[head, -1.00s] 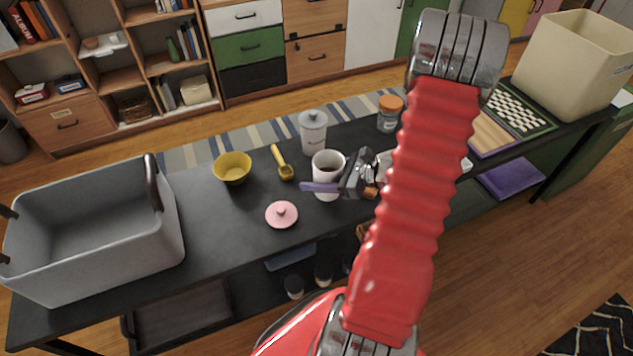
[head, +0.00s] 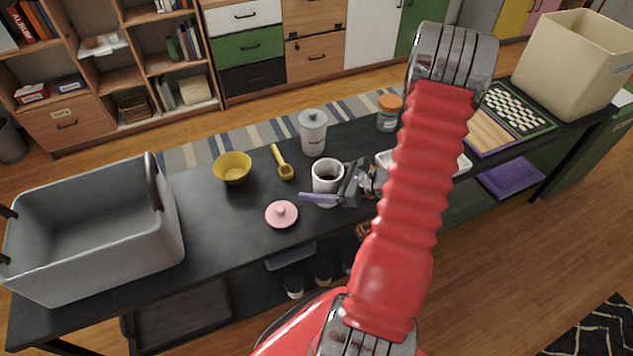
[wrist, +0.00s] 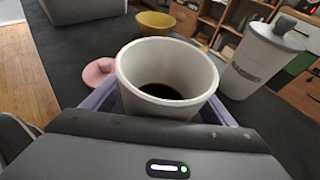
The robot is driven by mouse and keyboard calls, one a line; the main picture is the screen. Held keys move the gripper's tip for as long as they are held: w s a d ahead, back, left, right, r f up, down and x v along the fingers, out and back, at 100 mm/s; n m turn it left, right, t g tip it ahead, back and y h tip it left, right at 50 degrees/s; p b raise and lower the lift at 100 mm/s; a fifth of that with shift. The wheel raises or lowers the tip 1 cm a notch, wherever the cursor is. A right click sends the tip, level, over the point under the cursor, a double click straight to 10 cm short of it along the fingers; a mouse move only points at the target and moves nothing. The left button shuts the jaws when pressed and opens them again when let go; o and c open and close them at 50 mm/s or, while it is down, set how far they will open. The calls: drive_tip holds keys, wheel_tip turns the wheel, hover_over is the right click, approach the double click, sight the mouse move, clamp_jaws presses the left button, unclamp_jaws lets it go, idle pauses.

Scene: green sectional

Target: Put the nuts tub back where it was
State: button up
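A white open tub (head: 327,171) with a dark inside stands upright over the black table, left of my gripper (head: 322,191). No nuts label is readable on it, but it is the tub I hold. In the wrist view the tub (wrist: 166,75) sits between my two lavender fingers, one along each side, and my gripper (wrist: 165,108) is shut on it. Its base is hidden in the wrist view, and I cannot tell whether it touches the tabletop. A pink knobbed lid (head: 281,215) lies on the table to the left.
A grey-lidded white canister (head: 313,134) stands behind the tub. A yellow bowl (head: 232,168) and yellow scoop (head: 283,163) lie left. An orange-lidded jar (head: 388,113) and white tray (head: 452,164) are right. A grey bin (head: 140,240) fills the table's left end.

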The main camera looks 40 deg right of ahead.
sight(341, 182)
drive_tip(key=shift+r, duration=0.1)
drive_tip(key=shift+s+d+r, duration=0.1)
drive_tip(key=shift+s+d, duration=0.05)
drive_tip(key=v, duration=1.1)
drive_tip(key=shift+s+d, duration=0.2)
drive_tip(key=shift+s, duration=0.1)
idle(0.7)
